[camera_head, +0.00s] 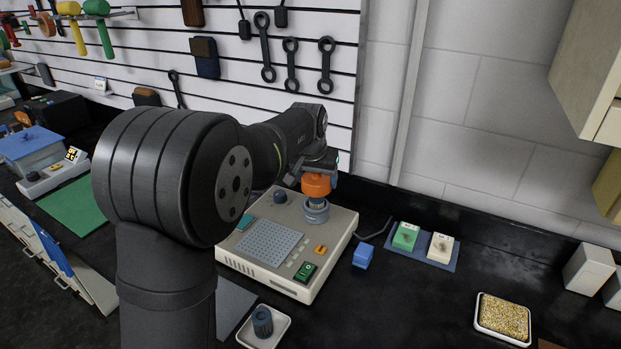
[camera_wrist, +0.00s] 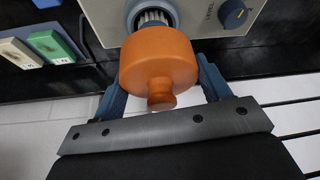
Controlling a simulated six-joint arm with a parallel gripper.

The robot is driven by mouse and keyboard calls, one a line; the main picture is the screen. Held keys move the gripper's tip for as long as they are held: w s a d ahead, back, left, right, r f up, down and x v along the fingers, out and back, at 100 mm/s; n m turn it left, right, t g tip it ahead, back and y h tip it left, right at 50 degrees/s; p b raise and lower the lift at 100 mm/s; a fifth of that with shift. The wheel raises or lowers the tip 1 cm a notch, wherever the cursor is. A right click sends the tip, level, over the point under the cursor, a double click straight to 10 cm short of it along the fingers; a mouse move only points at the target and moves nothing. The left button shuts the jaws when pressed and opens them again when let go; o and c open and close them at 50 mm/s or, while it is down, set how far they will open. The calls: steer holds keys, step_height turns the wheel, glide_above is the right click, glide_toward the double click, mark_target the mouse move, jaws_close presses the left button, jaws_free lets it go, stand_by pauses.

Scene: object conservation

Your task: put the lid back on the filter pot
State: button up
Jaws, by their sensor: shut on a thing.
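The orange lid (camera_head: 317,186) is a round cap with a small knob, which shows in the wrist view (camera_wrist: 160,66) pointing toward the camera. My gripper (camera_head: 319,170) is shut on the lid, with its blue fingers on either side (camera_wrist: 162,80). The filter pot (camera_head: 316,211) looks like a grey round collar at the back right of the beige instrument box. A pale ribbed part (camera_wrist: 152,17) shows between the lid and the collar. The lid is in line with the pot; I cannot tell whether they touch.
The beige instrument box (camera_head: 325,251) has a dark blue knob (camera_head: 280,197) left of the pot. A blue block (camera_head: 363,256), a mat with green and white blocks (camera_head: 422,243) and a grain-filled dish (camera_head: 479,316) lie to the right. A white tray (camera_head: 243,338) stands in front.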

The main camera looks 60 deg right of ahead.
steer(key=shift+f, duration=2.25)
steer(key=shift+f, duration=0.2)
steer(key=o, duration=1)
steer(key=shift+o, duration=0.7)
steer(key=shift+r, duration=3.05)
jaws_close()
